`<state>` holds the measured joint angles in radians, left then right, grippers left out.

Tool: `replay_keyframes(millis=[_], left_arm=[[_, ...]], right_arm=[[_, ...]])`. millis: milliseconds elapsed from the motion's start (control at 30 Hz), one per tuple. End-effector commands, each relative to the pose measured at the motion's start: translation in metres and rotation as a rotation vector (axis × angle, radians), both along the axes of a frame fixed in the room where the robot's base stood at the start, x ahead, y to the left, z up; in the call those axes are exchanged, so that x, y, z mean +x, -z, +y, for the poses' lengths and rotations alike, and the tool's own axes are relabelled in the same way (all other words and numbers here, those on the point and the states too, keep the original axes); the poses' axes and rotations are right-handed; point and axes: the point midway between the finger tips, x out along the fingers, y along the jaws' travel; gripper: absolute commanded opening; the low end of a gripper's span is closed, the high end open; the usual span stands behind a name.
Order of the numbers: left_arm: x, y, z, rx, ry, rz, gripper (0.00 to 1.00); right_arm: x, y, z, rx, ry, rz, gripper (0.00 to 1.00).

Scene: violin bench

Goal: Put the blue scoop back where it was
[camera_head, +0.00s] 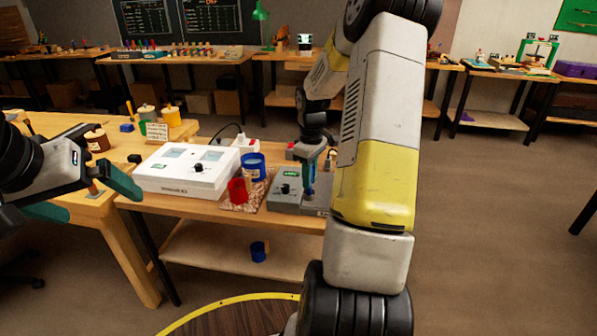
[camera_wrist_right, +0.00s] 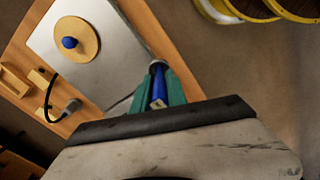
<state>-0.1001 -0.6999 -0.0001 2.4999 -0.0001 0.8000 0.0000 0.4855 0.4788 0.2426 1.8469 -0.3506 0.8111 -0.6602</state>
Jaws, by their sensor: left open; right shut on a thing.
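My right gripper (camera_head: 309,178) is over the right part of the middle bench, its fingers pointing down. It is shut on a slim blue thing, seemingly the blue scoop (camera_wrist_right: 159,88), held between the teal fingers in the right wrist view. A grey rounded end shows at its tip; the rest is hidden by the fingers. In the head view the held thing hangs close to a grey box with a dial (camera_head: 286,189); I cannot tell whether they touch. My left gripper (camera_head: 104,203) is open and empty, left of the white box.
The white box (camera_head: 186,168), a blue cup (camera_head: 253,166) and a red cup (camera_head: 238,191) stand on the bench. Another blue cup (camera_head: 258,251) is on the lower shelf. The right wrist view shows a metal plate (camera_wrist_right: 105,70) with a wooden disc (camera_wrist_right: 77,40) and a cable.

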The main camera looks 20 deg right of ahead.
Motion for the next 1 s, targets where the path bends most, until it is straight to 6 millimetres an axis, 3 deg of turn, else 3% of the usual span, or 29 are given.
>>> replay_keyframes(millis=[100,300,433,667,1000], left_arm=[[0.000,0.000,0.000,0.000,0.000,0.000,1.00],[0.000,0.000,0.000,0.000,0.000,0.000,1.00],[0.000,0.000,0.000,0.000,0.000,0.000,1.00],[0.000,0.000,0.000,0.000,0.000,0.000,1.00],[0.000,0.000,0.000,0.000,0.000,0.000,1.00]], right_arm=[[0.017,0.003,-0.023,0.001,0.003,-0.001,0.00],[0.031,0.005,-0.042,0.001,0.000,0.001,0.00],[0.032,0.011,-0.044,0.000,-0.001,0.001,0.00],[0.032,0.040,-0.043,0.001,-0.001,0.002,0.00],[0.032,0.043,-0.043,-0.001,-0.001,0.001,0.00]])
